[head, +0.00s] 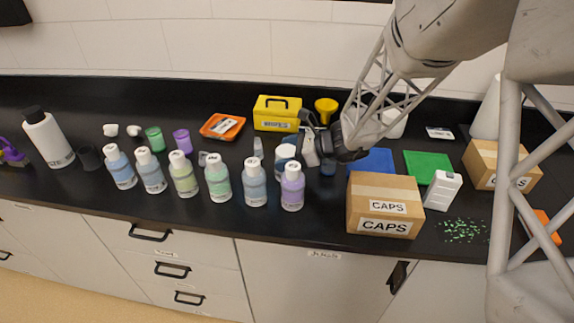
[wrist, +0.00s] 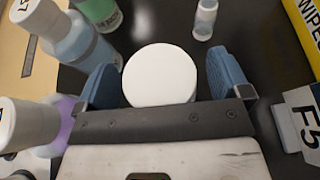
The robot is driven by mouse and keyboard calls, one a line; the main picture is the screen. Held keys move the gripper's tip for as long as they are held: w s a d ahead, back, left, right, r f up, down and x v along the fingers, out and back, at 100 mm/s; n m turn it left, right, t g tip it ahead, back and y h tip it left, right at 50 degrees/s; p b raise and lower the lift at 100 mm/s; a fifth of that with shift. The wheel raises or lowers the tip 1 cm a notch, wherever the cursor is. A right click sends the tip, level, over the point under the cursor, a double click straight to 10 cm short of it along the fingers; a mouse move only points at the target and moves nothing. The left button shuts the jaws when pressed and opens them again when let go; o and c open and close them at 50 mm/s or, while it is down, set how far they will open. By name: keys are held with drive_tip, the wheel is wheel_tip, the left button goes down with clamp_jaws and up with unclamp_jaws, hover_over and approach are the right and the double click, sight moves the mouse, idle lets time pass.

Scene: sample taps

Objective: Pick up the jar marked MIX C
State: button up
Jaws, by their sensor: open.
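A jar with a round white lid (wrist: 160,75) sits between the two blue fingers of my gripper (wrist: 163,82) in the wrist view. The fingers stand apart on either side of it, with a visible gap on the right; on the left the finger is close to the lid. In the head view the jar (head: 284,153) stands on the black counter behind the front row of bottles, partly hidden by my gripper (head: 309,152) and a purple bottle. Its label cannot be read in either view, so I cannot tell whether it says MIX C.
A purple bottle (head: 292,188) and a blue-grey bottle (head: 255,184) stand close in front. The CAPS box (head: 385,203) stands to the right, near the counter's front edge. The yellow box (head: 277,112) is behind. A small vial (wrist: 205,20) stands beyond the fingers.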

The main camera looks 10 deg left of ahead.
idle(0.5)
drive_tip(key=c, duration=1)
drive_tip(key=shift+r, duration=5)
